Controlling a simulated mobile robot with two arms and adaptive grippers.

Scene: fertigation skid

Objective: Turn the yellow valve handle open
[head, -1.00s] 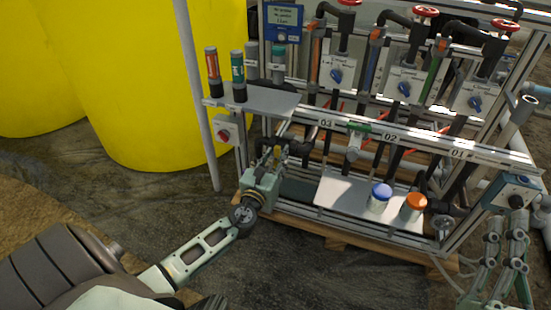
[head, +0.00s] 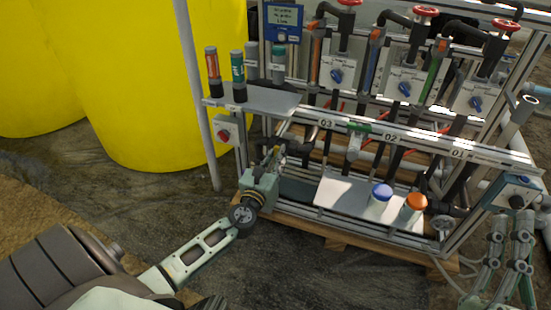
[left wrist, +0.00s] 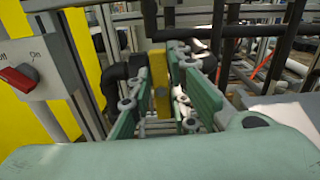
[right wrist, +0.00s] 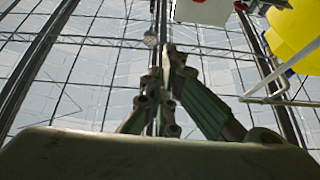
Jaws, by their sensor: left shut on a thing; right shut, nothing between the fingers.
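The yellow valve handle (left wrist: 158,75) shows in the left wrist view as an upright yellow bar between the fingers of my left gripper (left wrist: 162,105). The fingers are shut on it and cover part of it. In the head view my left gripper (head: 273,158) is at the dark pipework on the skid's lower left, where the handle is mostly hidden. My right gripper (head: 510,222) is at the right edge of the head view, away from the handle. It is shut and empty in the right wrist view (right wrist: 166,70).
A shelf (head: 262,102) with several bottles stands above my left gripper. A red switch box (left wrist: 30,75) is close on its left. A white tray (head: 340,192) holds a blue-lidded jar (head: 380,197) and an orange-lidded jar (head: 413,205). Yellow tanks (head: 150,80) stand behind left.

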